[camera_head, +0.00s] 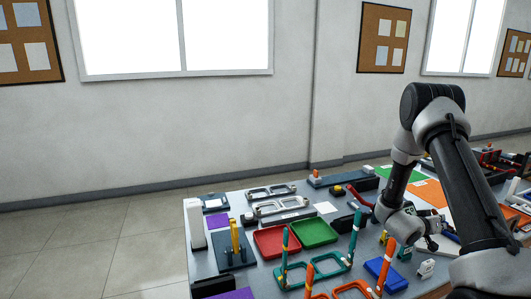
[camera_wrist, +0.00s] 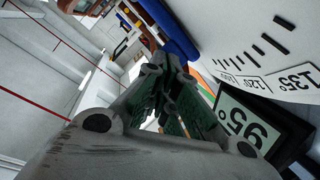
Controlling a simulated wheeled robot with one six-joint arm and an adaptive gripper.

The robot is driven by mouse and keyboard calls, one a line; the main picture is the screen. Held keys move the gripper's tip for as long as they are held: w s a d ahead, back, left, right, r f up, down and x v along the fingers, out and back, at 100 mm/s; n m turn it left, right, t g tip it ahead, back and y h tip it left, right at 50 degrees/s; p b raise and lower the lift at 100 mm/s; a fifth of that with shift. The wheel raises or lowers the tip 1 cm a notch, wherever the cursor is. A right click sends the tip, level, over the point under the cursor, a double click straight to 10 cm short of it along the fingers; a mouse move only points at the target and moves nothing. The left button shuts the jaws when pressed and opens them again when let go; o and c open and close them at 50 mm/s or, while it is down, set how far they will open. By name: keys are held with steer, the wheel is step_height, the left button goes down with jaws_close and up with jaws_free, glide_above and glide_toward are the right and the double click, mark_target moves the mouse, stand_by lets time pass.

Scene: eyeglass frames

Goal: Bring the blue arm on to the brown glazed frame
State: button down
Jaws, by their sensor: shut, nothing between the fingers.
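My gripper (camera_wrist: 168,62) is shut and empty in the wrist view. In the head view it is a small grey and dark shape (camera_head: 432,244) at the right part of the table, partly hidden by my arm. A long blue piece (camera_wrist: 172,32) lies past the fingertips at the top of the wrist view, cut off by the edge; I cannot tell whether it is the blue arm. A brown bar (camera_wrist: 142,22) shows left of it, too partial to identify as the brown glazed frame. I cannot make out either clearly in the head view.
The grey table (camera_head: 205,268) is crowded. A red tray (camera_head: 277,241), a green tray (camera_head: 313,232), a green frame with upright arms (camera_head: 315,271), an orange frame (camera_head: 352,290) and a blue block (camera_head: 386,274) stand near the front. A white angle-marked surface (camera_wrist: 250,55) is close on the right in the wrist view.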

steer(key=shift+x, duration=0.85)
stand_by(0.7)
steer(key=shift+a+r, duration=0.1)
steer(key=shift+r, duration=0.1)
steer(key=shift+f+v, duration=0.2)
steer(key=shift+v, duration=0.6)
steer(key=shift+f+v, duration=0.15)
steer(key=shift+v, duration=0.6)
steer(key=shift+f+v, duration=0.2)
steer(key=shift+v, duration=0.6)
steer(key=shift+s, duration=0.1)
steer(key=shift+a, duration=0.1)
